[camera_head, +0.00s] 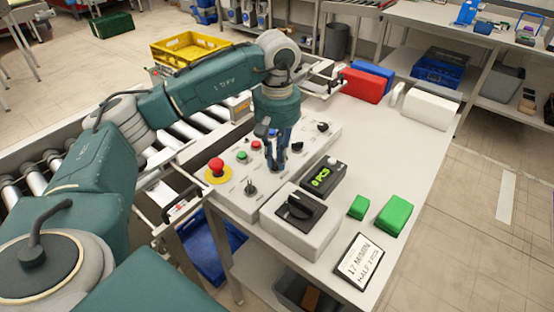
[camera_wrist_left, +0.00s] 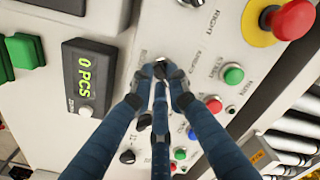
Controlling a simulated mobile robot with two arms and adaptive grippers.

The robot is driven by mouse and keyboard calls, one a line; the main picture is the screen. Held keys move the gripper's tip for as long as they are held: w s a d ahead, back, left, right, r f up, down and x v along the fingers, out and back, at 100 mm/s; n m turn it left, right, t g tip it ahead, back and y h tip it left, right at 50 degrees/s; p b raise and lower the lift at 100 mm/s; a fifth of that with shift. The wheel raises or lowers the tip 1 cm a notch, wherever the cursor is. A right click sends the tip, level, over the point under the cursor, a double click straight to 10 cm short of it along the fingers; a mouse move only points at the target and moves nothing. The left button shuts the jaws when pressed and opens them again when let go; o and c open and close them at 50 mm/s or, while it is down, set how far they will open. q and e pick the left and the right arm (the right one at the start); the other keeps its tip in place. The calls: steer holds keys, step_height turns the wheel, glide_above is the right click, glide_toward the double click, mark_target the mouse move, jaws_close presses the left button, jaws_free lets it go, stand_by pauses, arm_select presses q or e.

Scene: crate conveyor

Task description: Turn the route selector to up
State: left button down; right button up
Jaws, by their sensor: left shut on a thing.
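The white control panel (camera_head: 228,201) lies on the table with buttons and knobs on its top. My left gripper (camera_head: 276,168) points down onto the middle of this panel. In the left wrist view the fingertips (camera_wrist_left: 161,76) are shut on a small selector knob (camera_wrist_left: 160,66), mostly hidden between them. Its pointing direction and label cannot be read clearly, so I cannot tell for sure that it is the route selector. A dark lever knob (camera_head: 250,188) stands nearer on the panel, and a black knob (camera_head: 323,127) sits at its far end. My right gripper is not in view.
A red emergency button (camera_head: 216,166) and green and red buttons sit close to the gripper. A counter reading 0 PCS (camera_head: 323,181) and a box with a big black rotary knob (camera_head: 301,208) stand beside the panel. The roller conveyor (camera_head: 145,160) runs behind.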

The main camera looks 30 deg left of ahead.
arm_select(q)
steer(key=shift+r+m, duration=0.1)
steer(key=shift+m, duration=0.3)
steer(key=c, duration=1.7)
jaws_free()
step_height(320, 180, up, 12)
